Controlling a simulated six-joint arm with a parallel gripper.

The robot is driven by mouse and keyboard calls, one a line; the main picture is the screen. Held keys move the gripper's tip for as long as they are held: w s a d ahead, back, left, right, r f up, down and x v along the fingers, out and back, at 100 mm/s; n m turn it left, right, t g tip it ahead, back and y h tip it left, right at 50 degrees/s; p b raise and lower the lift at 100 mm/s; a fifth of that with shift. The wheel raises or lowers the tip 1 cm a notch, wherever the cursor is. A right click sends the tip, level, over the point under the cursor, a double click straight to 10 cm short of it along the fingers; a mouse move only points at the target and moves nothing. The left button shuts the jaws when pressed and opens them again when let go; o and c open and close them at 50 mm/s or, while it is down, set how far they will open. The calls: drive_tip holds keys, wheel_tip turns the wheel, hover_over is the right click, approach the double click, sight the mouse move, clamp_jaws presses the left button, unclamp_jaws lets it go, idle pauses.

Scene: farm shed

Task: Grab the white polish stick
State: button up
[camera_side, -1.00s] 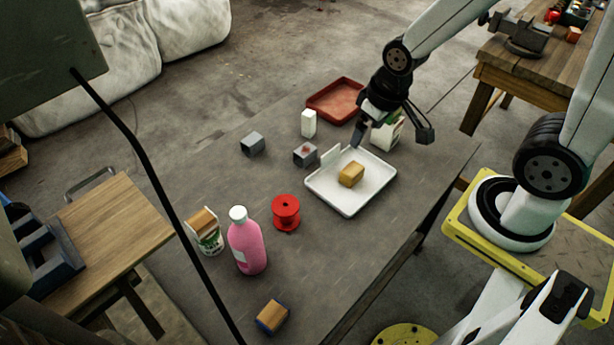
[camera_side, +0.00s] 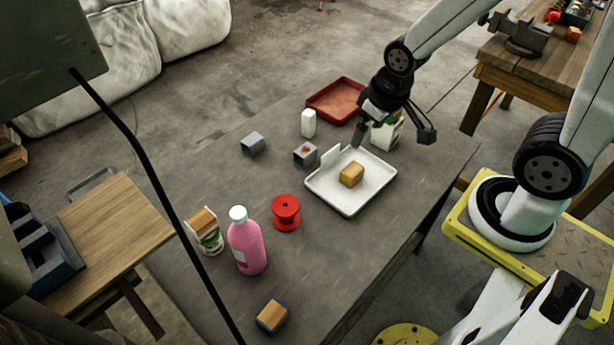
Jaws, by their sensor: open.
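A small white upright block (camera_side: 308,123), which looks like the white polish stick, stands on the dark table to the left of my gripper, near the red tray. My gripper (camera_side: 391,135) is open, its two dark fingers wide apart and pointing down. It is above the table, over the back part of the white tray (camera_side: 346,205) and in front of a white and green carton (camera_side: 386,137). Nothing is seen between the fingers. The gripper partly hides the carton. A thin white upright piece (camera_side: 331,156) stands at the left rim of the white tray.
A yellow-brown block (camera_side: 351,174) lies in the white tray. A red tray (camera_side: 335,101) is at the back.

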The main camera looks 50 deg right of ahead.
idle(0.3)
drive_tip(key=n+t, duration=0.1)
drive_tip(key=t, duration=0.7)
hover_over(313, 115)
drive_tip(key=s+a, duration=0.2)
drive_tip(key=s, duration=0.2)
wheel_tip(313, 115, down, 14)
drive_tip(key=r, duration=0.1)
drive_tip(key=d+f+t+y, duration=0.1)
drive_tip(key=f, duration=0.1)
drive_tip(key=f+t, duration=0.1)
drive_tip(key=f, duration=0.2)
drive_tip(key=d+f+n+y, duration=0.1)
drive_tip(key=f, duration=0.1)
drive_tip(key=shift+d+f+t+y, duration=0.2)
drive_tip(key=shift+d+t+y, duration=0.1)
drive_tip(key=shift+d+t, duration=0.1)
drive_tip(key=shift+w, duration=0.1)
drive_tip(key=shift+x, duration=1.3)
